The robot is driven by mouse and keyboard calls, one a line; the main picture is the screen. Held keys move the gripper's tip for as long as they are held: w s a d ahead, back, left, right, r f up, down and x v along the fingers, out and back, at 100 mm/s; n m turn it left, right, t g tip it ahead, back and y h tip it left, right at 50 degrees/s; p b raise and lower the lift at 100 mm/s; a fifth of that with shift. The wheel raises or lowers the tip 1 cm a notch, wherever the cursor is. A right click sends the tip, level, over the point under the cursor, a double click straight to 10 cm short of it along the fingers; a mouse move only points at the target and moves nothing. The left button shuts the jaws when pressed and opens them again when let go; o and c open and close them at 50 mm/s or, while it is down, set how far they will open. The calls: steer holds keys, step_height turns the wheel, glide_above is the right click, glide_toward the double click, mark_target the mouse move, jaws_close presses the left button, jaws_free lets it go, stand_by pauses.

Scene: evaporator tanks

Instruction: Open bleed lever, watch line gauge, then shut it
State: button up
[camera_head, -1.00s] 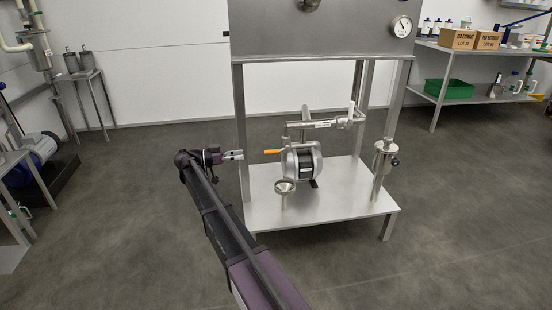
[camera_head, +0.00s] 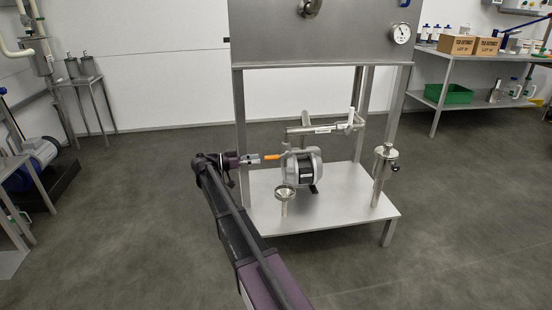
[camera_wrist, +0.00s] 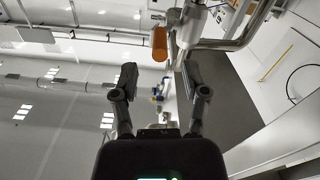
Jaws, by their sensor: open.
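The orange-handled lever (camera_head: 271,157) sticks out to the left of the pipework beside the pump, and its orange grip also shows in the wrist view (camera_wrist: 159,44). My gripper (camera_head: 256,159) is open just left of the lever's end. In the wrist view my gripper (camera_wrist: 160,73) has its two fingers spread, with the orange grip beyond them, roughly centred in the gap; I cannot tell any contact. A round white dial gauge (camera_head: 401,33) sits on the tank front at upper right; its reading is too small to make out.
The pump (camera_head: 303,168) stands on the steel stand's lower shelf (camera_head: 335,212). The left stand leg (camera_head: 241,130) is close to my gripper. A funnel-like cup (camera_head: 285,192) stands in front, and a steel cylinder (camera_head: 384,162) to the right. Open floor lies in front.

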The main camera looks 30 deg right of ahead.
mark_target(277, 157)
steer(key=x, duration=0.8)
jaws_close()
